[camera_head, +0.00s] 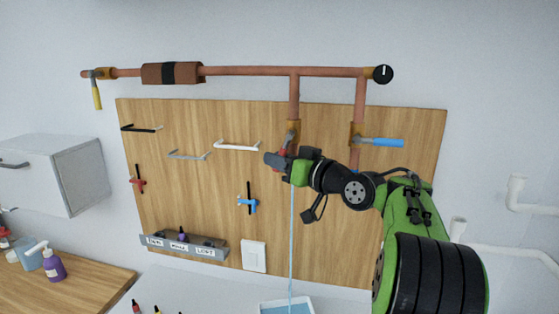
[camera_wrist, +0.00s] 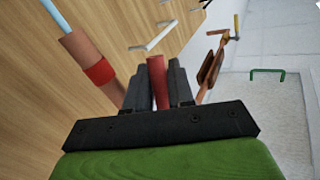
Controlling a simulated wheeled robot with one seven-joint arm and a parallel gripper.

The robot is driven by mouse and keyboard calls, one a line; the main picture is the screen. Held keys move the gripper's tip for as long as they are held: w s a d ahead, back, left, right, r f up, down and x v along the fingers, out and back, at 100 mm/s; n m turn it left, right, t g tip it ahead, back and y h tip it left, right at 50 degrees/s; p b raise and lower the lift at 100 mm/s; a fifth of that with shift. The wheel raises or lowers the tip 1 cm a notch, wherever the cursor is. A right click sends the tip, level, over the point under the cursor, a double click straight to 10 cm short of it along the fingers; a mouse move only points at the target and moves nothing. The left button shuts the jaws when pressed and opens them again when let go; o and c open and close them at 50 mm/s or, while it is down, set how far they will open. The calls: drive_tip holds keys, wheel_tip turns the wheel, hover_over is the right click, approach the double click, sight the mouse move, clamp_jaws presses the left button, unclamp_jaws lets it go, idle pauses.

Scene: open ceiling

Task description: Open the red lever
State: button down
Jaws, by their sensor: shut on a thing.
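The red lever (camera_head: 283,153) belongs to the valve (camera_head: 292,134) on the middle vertical copper pipe (camera_head: 294,98). My gripper (camera_head: 279,161) is at this lever and covers most of it. In the wrist view the red lever (camera_wrist: 157,78) stands between the two dark fingers of my gripper (camera_wrist: 157,90), which are shut on it. The pipe outlet with a red band (camera_wrist: 100,73) is to the left, and a pale blue stream (camera_wrist: 54,15) comes from it. In the head view the stream (camera_head: 291,240) falls below my gripper.
A blue lever (camera_head: 382,142) is on the pipe to the right, and a yellow lever (camera_head: 96,95) hangs at the far left. Handles, such as the white one (camera_head: 237,146), stick out from the wooden board (camera_head: 410,180). A blue-filled basin (camera_head: 285,308) is below.

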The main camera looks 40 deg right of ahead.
drive_tip(key=g+p, duration=0.1)
drive_tip(key=s+d+n+g+p, duration=0.1)
drive_tip(key=shift+r+h+p, duration=0.1)
drive_tip(key=shift+h+p, duration=0.25)
drive_tip(key=shift+h, duration=0.05)
drive_tip(key=shift+s+d+f+n+g+p, duration=0.35)
drive_tip(key=shift+n+g+p, duration=0.15)
drive_tip(key=shift+g, duration=0.4)
drive_tip(key=shift+a, duration=0.1)
drive_tip(key=c, duration=1.1)
unclamp_jaws()
